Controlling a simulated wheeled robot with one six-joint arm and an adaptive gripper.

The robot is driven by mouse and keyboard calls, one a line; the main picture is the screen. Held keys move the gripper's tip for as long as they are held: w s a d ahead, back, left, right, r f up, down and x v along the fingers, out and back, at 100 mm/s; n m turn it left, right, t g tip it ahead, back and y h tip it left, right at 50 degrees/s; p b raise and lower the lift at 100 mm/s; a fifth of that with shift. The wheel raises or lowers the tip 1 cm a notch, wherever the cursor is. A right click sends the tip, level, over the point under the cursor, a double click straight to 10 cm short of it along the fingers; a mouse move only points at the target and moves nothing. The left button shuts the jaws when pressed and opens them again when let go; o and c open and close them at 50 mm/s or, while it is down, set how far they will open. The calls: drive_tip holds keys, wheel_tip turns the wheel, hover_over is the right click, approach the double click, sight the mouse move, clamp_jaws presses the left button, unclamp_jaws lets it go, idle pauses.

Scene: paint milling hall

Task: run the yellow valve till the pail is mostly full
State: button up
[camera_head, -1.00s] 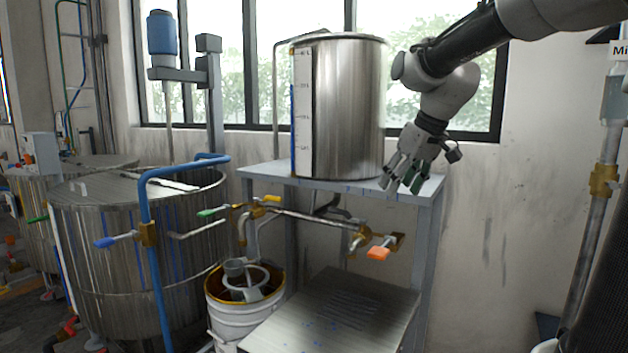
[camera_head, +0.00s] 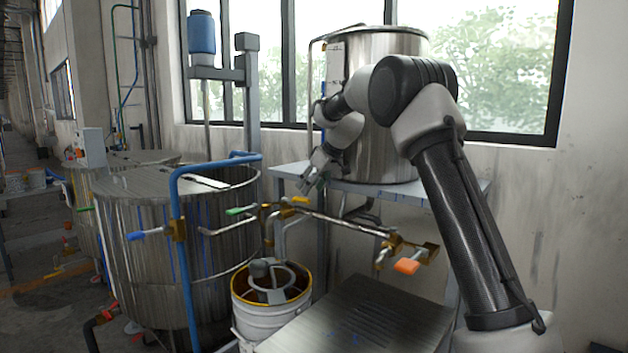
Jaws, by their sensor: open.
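The yellow valve handle (camera_head: 300,200) sits on the brass pipe fitting at the front of the grey stand. My gripper (camera_head: 313,184) is open and empty, just above and slightly right of this handle, pointing down; I cannot tell whether it touches. The white pail (camera_head: 262,322) stands on the lower left, under the pipework. Its inner rim shows yellow, and a grey ring-shaped piece with a small cup sits in its mouth. The paint level inside the pail cannot be made out.
A green handle (camera_head: 240,211), a blue handle (camera_head: 148,234) and an orange handle (camera_head: 406,266) are on nearby pipes. A large steel tank (camera_head: 402,150) on the stand is partly behind my arm. A blue pipe (camera_head: 180,260) rises before the left vat (camera_head: 135,210).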

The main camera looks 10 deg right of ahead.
sight(302, 200)
drive_tip(key=shift+x, duration=3.9)
drive_tip(key=shift+d, duration=0.1)
drive_tip(key=shift+c, duration=0.2)
clamp_jaws()
drive_tip(key=a+m+h, duration=0.1)
drive_tip(key=s+a+m, duration=0.1)
drive_tip(key=m, duration=0.1)
drive_tip(key=shift+s+a+m+t+h, duration=0.2)
drive_tip(key=shift+m+t+h, duration=0.1)
drive_tip(key=shift+t+h, duration=0.1)
drive_tip(key=shift+a+f, duration=0.1)
